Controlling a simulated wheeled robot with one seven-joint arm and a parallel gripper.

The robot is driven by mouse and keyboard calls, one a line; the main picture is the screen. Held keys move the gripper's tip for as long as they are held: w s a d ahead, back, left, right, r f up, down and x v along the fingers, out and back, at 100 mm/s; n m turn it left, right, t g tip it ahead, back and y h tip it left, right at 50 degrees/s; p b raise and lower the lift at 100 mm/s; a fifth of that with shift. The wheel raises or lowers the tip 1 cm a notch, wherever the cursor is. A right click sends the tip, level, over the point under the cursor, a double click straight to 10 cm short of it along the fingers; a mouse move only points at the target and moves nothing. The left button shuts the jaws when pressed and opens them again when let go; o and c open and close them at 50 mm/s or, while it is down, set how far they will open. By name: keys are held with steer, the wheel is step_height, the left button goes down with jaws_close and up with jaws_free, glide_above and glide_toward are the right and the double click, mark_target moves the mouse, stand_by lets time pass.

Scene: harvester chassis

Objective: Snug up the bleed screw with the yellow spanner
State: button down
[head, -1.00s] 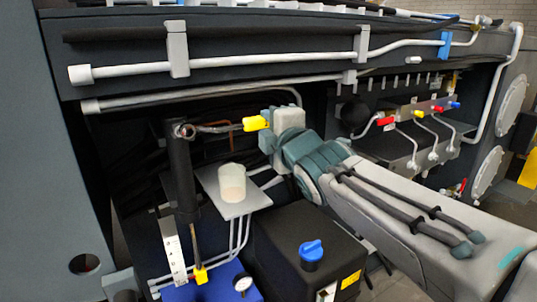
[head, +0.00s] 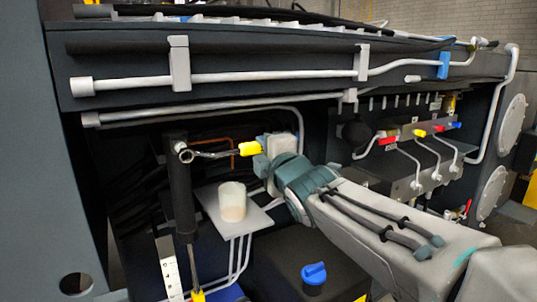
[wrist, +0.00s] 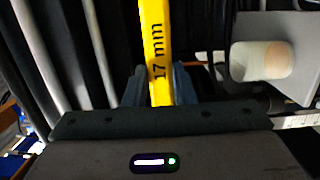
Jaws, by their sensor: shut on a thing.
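The yellow spanner (head: 249,148) has a yellow handle and a bare metal shank and ring end. My gripper (head: 264,147) is shut on the yellow handle, and the spanner lies nearly level in the head view. Its ring end is at the top of the upright dark cylinder (head: 180,195), where the bleed screw sits. The ring hides most of the screw, so I cannot tell how fully it is seated. In the wrist view the handle, marked "17 mm" (wrist: 157,45), runs between the two fingers of my gripper (wrist: 159,88).
A pale cup (head: 232,202) stands on a grey shelf (head: 262,218) below the spanner. Grey pipes (head: 230,76) run above it. A dark tank with a blue cap (head: 313,273) is below. Valves with coloured handles (head: 420,133) are at the right.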

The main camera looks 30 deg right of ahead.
steer(key=shift+w, duration=1.15)
steer(key=shift+s, duration=0.1)
steer(key=shift+d, duration=0.1)
steer(key=shift+w, duration=0.45)
steer(key=shift+w+b, duration=0.4)
steer(key=shift+w, duration=0.25)
steer(key=shift+a+f+m+b, duration=0.2)
steer(key=shift+f+m+b, duration=0.7)
steer(key=shift+f+m, duration=0.6)
